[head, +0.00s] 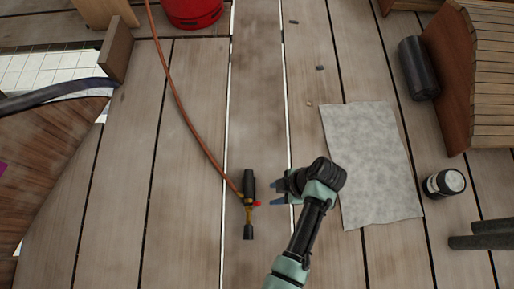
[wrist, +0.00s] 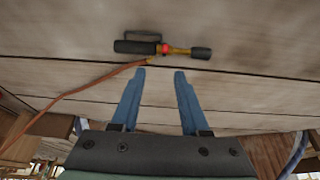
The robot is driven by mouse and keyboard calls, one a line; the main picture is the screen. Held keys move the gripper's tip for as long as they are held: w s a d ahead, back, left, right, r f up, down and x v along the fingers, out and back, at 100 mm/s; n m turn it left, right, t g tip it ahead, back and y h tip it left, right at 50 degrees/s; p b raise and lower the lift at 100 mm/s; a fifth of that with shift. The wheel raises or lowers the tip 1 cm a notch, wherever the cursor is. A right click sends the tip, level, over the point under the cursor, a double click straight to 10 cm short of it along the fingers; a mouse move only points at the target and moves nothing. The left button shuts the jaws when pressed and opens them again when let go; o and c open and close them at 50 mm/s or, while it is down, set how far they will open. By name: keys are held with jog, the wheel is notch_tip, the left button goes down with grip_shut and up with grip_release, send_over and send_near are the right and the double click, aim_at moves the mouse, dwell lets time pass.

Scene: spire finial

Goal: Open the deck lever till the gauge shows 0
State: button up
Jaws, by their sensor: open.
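A torch-like tool (head: 248,216) lies on the planks, with a black handle, a brass neck, a dark nozzle and a small red part at its side. It also shows in the wrist view (wrist: 178,49), lying across the picture beyond my fingertips. My gripper (head: 276,194) is just right of the tool, with its blue fingers pointing at it. In the wrist view my gripper (wrist: 160,74) is open and empty, apart from the tool. I cannot make out a gauge in either view, nor tell for sure which part is the deck lever.
An orange hose (head: 178,98) runs from the tool to the top, near a red container (head: 194,10). A grey sheet (head: 370,160), a dark roll (head: 418,68) and a can (head: 444,183) lie to the right. Bare planks surround the tool.

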aim_at(257, 203)
jog(key=b+x, duration=0.3)
jog(key=x, duration=0.1)
jog(key=b+x, duration=0.3)
jog(key=x, duration=0.2)
jog(key=s+b+x, duration=0.1)
jog(key=b+x, duration=0.2)
jog(key=x, duration=0.2)
jog(key=shift+c, duration=0.3)
grip_shut()
jog(key=shift+r, duration=0.1)
